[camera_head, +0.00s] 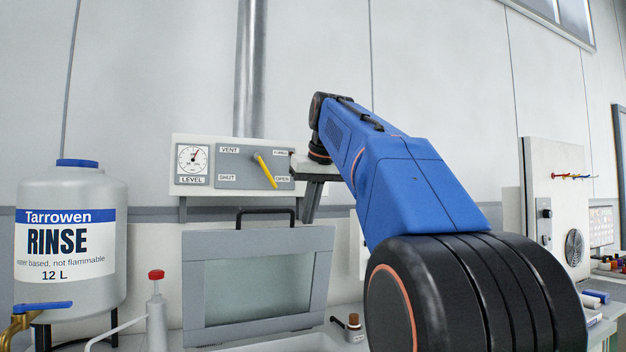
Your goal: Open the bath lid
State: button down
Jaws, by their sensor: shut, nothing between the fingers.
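The bath lid (193,285) is a grey framed panel with a pale, see-through window. It stands steeply raised at the lower middle of the head view, with a black bar handle (266,212) along its upper edge. My gripper (308,214) is shut and empty, pointing down, above and to the right of the handle in the picture. It appears apart from the lid. My blue arm hides part of the right side of the scene, and the lid's lower edge is near the picture's bottom.
A control panel (225,182) with a level gauge (192,160) and a yellow lever (265,171) is on the wall behind. A rinse tank (68,205) stands left, with a red-topped bottle (156,310) beside the lid. A small brown-capped bottle (354,328) stands right of it.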

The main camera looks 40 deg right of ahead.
jog(key=v, duration=1.6)
